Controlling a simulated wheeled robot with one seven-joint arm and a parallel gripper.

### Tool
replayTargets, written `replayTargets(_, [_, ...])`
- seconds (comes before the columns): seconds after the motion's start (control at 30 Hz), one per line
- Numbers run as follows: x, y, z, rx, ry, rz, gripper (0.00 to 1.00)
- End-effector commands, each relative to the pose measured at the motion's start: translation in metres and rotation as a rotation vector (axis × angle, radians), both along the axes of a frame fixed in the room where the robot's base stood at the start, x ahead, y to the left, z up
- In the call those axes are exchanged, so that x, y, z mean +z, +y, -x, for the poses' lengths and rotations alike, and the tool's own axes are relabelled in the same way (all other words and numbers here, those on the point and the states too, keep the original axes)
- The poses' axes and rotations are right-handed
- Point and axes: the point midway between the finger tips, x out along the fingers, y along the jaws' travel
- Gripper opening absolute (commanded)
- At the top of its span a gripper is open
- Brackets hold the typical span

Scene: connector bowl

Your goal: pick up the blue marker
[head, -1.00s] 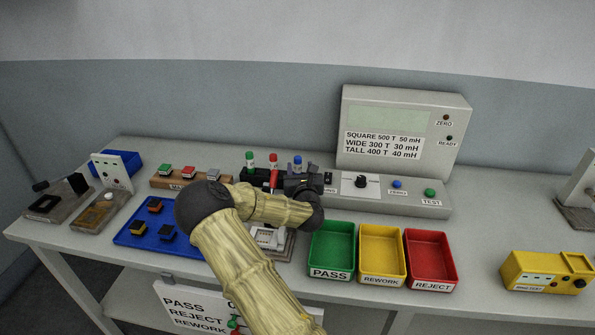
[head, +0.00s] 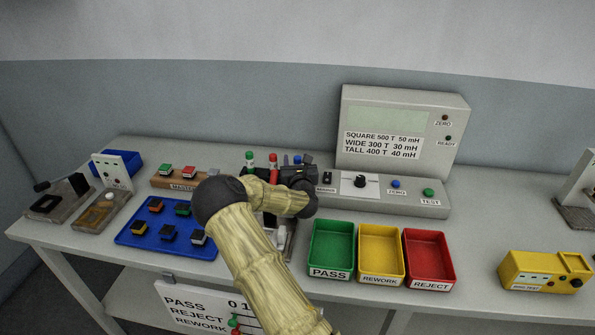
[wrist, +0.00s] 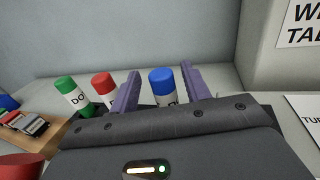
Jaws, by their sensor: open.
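The blue marker (wrist: 162,88) stands upright, its blue cap up and its white body partly hidden behind my gripper. My gripper (wrist: 161,80) is open, with one purple finger on each side of the marker. A gap shows on both sides of the cap, so the fingers do not look closed on it. In the head view the blue cap (head: 297,159) shows just beyond my gripper (head: 297,165), among its dark fingers. The marker's lower end is hidden there.
A red marker (wrist: 104,88) and a green marker (wrist: 70,92) stand just left of my gripper. The grey test console (head: 385,188) is close on the right. Green (head: 331,277), yellow (head: 382,280) and red (head: 430,284) bins stand in front.

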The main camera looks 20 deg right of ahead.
Motion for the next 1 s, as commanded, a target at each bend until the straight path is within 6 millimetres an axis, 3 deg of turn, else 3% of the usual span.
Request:
replayTargets(0.1, [0.0, -0.003, 0.001, -0.004, 0.0, 0.0, 0.47])
replayTargets(0.3, [0.0, -0.004, 0.001, -0.005, 0.0, 0.0, 0.08])
replayTargets(0.37, [0.0, -0.004, 0.001, -0.006, 0.0, 0.0, 0.0])
replayTargets(0.73, [0.009, -0.003, 0.001, -0.004, -0.003, 0.001, 0.0])
replayTargets(1.0, [0.056, -0.003, 0.001, -0.003, -0.005, 0.002, 0.0])
